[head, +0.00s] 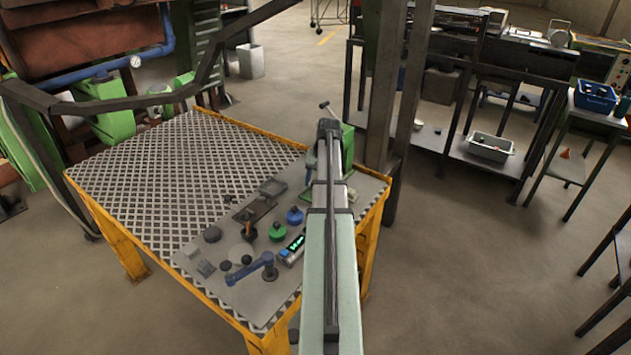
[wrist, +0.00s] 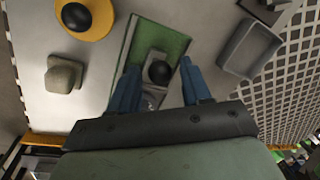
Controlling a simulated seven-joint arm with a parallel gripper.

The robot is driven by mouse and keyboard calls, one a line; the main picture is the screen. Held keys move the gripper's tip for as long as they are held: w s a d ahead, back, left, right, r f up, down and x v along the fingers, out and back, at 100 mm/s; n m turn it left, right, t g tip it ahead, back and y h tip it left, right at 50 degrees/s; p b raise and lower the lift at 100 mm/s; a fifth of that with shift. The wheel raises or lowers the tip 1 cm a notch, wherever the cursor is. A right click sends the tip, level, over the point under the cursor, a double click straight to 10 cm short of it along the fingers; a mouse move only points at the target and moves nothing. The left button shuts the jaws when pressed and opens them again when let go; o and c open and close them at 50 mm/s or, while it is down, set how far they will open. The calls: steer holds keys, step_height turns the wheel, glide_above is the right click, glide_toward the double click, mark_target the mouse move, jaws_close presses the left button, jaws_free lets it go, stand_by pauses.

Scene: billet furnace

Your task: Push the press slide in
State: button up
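In the wrist view, what looks like the press slide is a grey metal block with a round black knob (wrist: 160,72) on a green base plate (wrist: 172,42). My gripper (wrist: 158,86) is open, with one blue finger on each side of the knob. Gaps show between the fingers and the knob, and nothing is held. I cannot tell how far above the plate the fingertips are. In the head view my arm hides most of the slide, and one blue finger (head: 310,165) shows left of the arm, over the table's right part.
A yellow-framed table (head: 110,225) carries a grey panel with a blue lever (head: 252,268), a green knob (head: 277,231), a blue knob (head: 295,215) and a lit display (head: 292,248). In the wrist view, a grey tray (wrist: 248,48) and a beige block (wrist: 64,73) flank the plate.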

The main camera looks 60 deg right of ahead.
steer(key=shift+o, duration=0.4)
steer(key=shift+r, duration=0.1)
step_height(320, 180, up, 13)
steer(key=s+d, duration=0.1)
steer(key=s, duration=0.1)
steer(key=shift+d+r, duration=0.2)
steer(key=shift+d, duration=0.05)
stand_by(0.3)
steer(key=s+a+f+m+h, duration=0.2)
steer(key=s+a+h, duration=0.1)
steer(key=a, duration=0.7)
steer(key=w+d+f+m, duration=0.1)
steer(key=d+f, duration=0.1)
steer(key=f, duration=0.2)
steer(key=w+d+f+m+h, duration=0.1)
steer(key=w+d+f, duration=0.1)
steer(key=d+f, duration=0.1)
steer(key=w+d+f+m+t+h, duration=0.1)
steer(key=d+f, duration=0.1)
steer(key=f, duration=0.2)
steer(key=shift+w+d+f, duration=0.3)
steer(key=shift+w+d, duration=0.05)
steer(key=shift+w, duration=0.05)
